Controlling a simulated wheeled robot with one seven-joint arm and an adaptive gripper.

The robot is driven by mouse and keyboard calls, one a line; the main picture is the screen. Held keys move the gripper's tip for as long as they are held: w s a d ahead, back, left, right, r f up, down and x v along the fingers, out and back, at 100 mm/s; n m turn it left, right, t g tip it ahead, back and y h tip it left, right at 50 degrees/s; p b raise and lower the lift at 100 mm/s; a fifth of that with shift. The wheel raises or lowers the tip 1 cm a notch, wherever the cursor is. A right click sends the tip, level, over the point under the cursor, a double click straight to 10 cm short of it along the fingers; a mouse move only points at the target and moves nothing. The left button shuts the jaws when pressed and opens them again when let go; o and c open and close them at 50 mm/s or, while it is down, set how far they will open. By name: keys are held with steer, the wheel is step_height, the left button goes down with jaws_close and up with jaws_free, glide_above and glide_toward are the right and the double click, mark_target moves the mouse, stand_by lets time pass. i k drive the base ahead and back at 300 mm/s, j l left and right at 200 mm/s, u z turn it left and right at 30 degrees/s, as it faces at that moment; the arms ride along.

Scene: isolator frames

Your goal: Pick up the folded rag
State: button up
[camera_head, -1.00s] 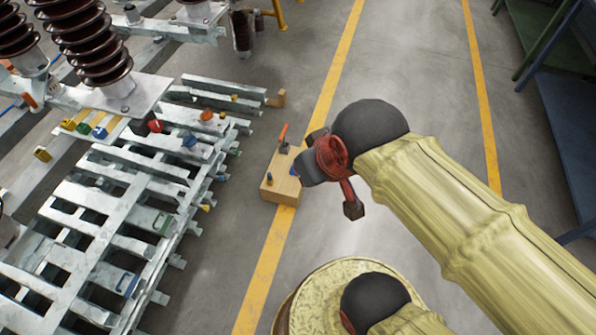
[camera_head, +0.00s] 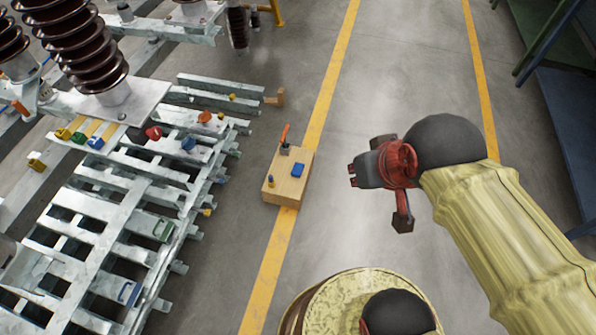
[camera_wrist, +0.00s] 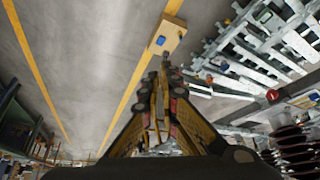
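A small blue flat piece (camera_head: 298,170), which looks like the folded rag, lies on top of a wooden block (camera_head: 283,190) on the floor. The blue piece also shows in the wrist view (camera_wrist: 160,40), past the fingertips. My gripper (camera_head: 353,175) is to the right of the block and apart from it, with nothing visible in it. In the wrist view my fingers (camera_wrist: 162,78) point toward the block; the gap between them is too unclear to judge.
An orange-handled tool (camera_head: 285,136) and a small yellow-topped item (camera_head: 270,182) stand on the block. A grey metal frame (camera_head: 110,215) with coloured parts fills the left. Brown insulators (camera_head: 85,45) rise behind it. A blue bench (camera_head: 565,130) is at the right. Floor between is clear.

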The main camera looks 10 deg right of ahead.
mark_target(297, 169)
steer(key=i+l, duration=0.95)
steer(key=l, duration=0.15)
steer(key=u, duration=0.5)
steer(key=l+u, duration=0.15)
steer(key=u, duration=0.3)
steer(key=i+l+u, duration=0.1)
steer(key=u, duration=0.4)
steer(key=l+u, duration=0.1)
steer(key=u, duration=0.4)
